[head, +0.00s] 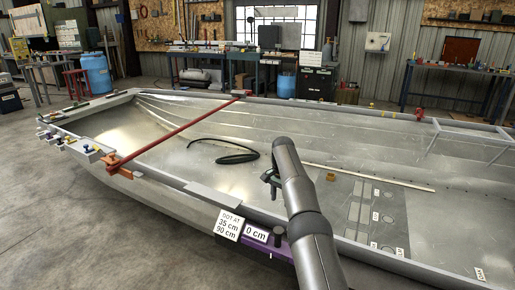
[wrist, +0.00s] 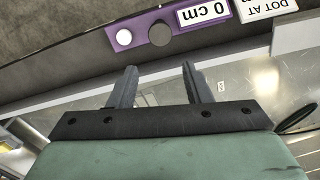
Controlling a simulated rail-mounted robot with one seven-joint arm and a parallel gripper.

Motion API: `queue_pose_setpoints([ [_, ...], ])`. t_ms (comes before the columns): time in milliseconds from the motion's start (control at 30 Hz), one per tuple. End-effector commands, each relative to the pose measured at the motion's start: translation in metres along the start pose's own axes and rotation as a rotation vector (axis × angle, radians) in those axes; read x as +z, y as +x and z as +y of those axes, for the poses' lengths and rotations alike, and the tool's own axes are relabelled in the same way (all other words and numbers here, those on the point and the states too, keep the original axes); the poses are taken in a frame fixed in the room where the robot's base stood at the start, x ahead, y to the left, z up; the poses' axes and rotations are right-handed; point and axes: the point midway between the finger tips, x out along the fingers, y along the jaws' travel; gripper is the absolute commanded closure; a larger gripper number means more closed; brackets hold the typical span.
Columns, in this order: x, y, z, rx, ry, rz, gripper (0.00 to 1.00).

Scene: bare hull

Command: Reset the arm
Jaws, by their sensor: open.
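My arm (head: 299,195) rises from the lower middle of the head view and reaches over the near side of the bare metal hull (head: 205,130). My gripper (wrist: 159,84) shows in the wrist view with its two grey fingers apart and nothing between them. In the head view its end is small and dark beside the arm, and its fingers are hard to make out. A purple strip (wrist: 125,40) with a white "0 cm" label (wrist: 203,11) lies beyond the fingertips in the wrist view.
A red bar (head: 180,131) spans the hull. A dark hose (head: 237,157) and a long pale strip (head: 370,177) lie inside it. A "DOT AT" sign (head: 229,225) stands at the near rim. Benches and a blue barrel (head: 96,73) stand behind. The floor (head: 50,220) at left is clear.

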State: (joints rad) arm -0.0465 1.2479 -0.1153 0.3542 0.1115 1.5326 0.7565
Motion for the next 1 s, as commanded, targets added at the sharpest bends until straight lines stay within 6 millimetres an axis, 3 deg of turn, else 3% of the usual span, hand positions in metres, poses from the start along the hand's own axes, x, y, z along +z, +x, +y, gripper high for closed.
queue_pose_setpoints([
  [33, 0.002, -0.021, 0.005, -0.004, -0.015, 0.001, 0.55],
  [167, 0.015, -0.067, 0.024, -0.013, -0.077, -0.001, 0.55],
  [267, 0.035, -0.104, 0.047, -0.021, -0.141, -0.002, 0.55],
  [500, 0.117, -0.166, 0.125, -0.035, -0.323, -0.005, 0.55],
  [633, 0.176, -0.181, 0.177, -0.039, -0.432, -0.003, 0.55],
  [733, 0.226, -0.181, 0.221, -0.038, -0.520, 0.001, 0.55],
  [900, 0.305, -0.163, 0.294, -0.030, -0.661, 0.009, 0.55],
  [1000, 0.339, -0.148, 0.326, -0.025, -0.722, 0.013, 0.55],
])
